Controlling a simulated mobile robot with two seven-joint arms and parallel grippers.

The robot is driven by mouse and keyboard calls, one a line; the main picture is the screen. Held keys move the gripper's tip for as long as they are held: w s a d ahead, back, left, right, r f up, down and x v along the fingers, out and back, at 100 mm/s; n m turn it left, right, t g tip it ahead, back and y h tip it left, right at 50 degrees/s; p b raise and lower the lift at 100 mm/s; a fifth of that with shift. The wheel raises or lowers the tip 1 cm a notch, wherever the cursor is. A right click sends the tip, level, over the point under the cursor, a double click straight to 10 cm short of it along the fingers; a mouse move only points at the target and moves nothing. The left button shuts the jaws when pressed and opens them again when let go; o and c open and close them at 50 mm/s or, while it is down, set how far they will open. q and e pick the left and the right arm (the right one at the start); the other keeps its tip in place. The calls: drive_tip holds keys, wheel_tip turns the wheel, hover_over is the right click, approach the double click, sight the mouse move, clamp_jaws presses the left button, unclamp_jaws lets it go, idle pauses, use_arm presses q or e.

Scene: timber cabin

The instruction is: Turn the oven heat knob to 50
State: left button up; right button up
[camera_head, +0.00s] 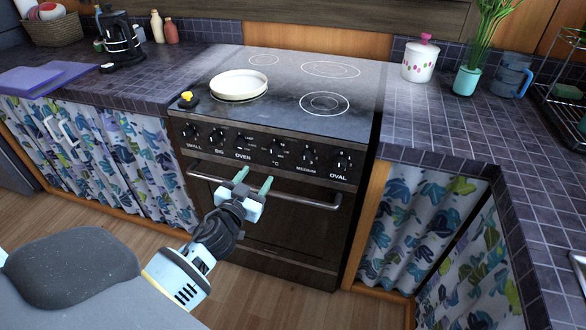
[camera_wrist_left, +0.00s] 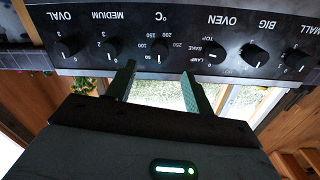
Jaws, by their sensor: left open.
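The oven heat knob (camera_head: 277,147) is the black knob marked °C on the dark front panel of the stove. In the left wrist view the panel is upside down, and the heat knob (camera_wrist_left: 159,53) has numbers such as 100, 150, 200 and 250 around it; its exact setting is too small to read surely. My left gripper (camera_head: 253,180) is open and empty in front of the panel, a little below the knob. In the left wrist view the fingertips (camera_wrist_left: 158,73) lie to either side of the knob's line, apparently short of it. My right gripper is not in view.
Other knobs flank it, among them the OVEN mode knob (camera_wrist_left: 215,53) and the MEDIUM knob (camera_wrist_left: 112,47). The oven door handle (camera_head: 300,201) sticks out below. A white pan (camera_head: 239,84) and a small black-and-yellow item (camera_head: 188,100) sit on the hob.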

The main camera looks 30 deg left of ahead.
sight(271, 153)
use_arm(q)
drive_tip(key=shift+w+a+r, duration=0.1)
drive_tip(key=shift+w+a, duration=0.15)
drive_tip(key=shift+w, duration=1.15)
drive_tip(key=shift+w+a+r, duration=0.1)
drive_tip(key=shift+w+a, duration=0.1)
drive_tip(key=shift+w, duration=1.2)
drive_tip(key=shift+w+a+r, duration=0.1)
drive_tip(key=shift+w+a, duration=0.15)
drive_tip(key=shift+w, duration=1.15)
drive_tip(key=shift+c, duration=0.3)
drive_tip(key=c, duration=0.9)
